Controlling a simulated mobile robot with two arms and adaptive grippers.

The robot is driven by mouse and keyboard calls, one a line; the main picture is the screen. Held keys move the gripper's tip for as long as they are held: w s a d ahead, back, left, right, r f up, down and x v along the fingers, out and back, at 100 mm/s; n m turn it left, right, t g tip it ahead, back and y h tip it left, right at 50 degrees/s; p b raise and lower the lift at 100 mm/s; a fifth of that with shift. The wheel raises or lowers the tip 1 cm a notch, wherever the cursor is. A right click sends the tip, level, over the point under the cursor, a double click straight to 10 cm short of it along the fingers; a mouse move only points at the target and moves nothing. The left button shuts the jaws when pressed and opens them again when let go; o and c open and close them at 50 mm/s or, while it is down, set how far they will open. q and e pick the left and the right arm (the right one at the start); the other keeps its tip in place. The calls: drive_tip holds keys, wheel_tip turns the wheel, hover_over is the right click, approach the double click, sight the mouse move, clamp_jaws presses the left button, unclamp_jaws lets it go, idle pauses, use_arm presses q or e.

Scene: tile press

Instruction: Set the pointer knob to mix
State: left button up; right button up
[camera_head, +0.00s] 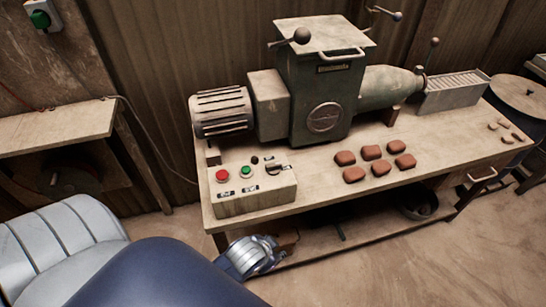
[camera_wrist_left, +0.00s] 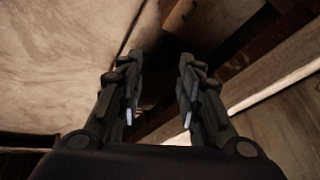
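The pointer knob (camera_head: 273,168) is a dark knob on the right part of the top of a beige control box (camera_head: 255,203), at the table's front left corner. Its exact pointing direction and the small labels are too small to read. My left arm's silver wrist is low in front of the table, below the control box. In the left wrist view my left gripper (camera_wrist_left: 158,98) has its two dark fingers apart with nothing between them. It is well below the knob and not touching it. My right gripper is not in view.
A red button (camera_head: 222,175) and a green button (camera_head: 246,171) share the box with the knob. The green press machine (camera_head: 325,95) stands behind. Several reddish clay pieces (camera_head: 371,152) lie right of the box. The wooden table (camera_head: 325,180) has a lower shelf near my left wrist.

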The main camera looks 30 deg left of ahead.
use_arm(q)
drive_tip(key=w+d+r+m+t+h, duration=0.1)
drive_tip(key=w+r+m+t, duration=0.4)
drive_tip(key=r, duration=0.7)
drive_tip(key=w+d+r+t, duration=0.2)
drive_tip(key=w+r+t, duration=0.2)
drive_tip(key=w+r, duration=0.5)
drive_tip(key=w+d+r+m+t+h, duration=0.1)
drive_tip(key=w+r+m+t, duration=0.3)
drive_tip(key=r, duration=1)
drive_tip(key=w+d+r+m+t+h, duration=0.1)
drive_tip(key=d+r+m+h, duration=0.6)
drive_tip(key=r+m+h, duration=0.1)
drive_tip(key=s+d+m+g+h, duration=0.2)
drive_tip(key=d+m+g+h, duration=0.5)
drive_tip(key=m, duration=0.4)
drive_tip(key=m+g+y+p, duration=0.1)
drive_tip(key=m+g+y, duration=1.2)
drive_tip(key=y, duration=0.3)
hover_over(273, 164)
wheel_tip(273, 164, down, 17)
wheel_tip(273, 164, down, 10)
drive_tip(key=shift+f+p, duration=0.15)
drive_tip(key=shift+p, duration=0.9)
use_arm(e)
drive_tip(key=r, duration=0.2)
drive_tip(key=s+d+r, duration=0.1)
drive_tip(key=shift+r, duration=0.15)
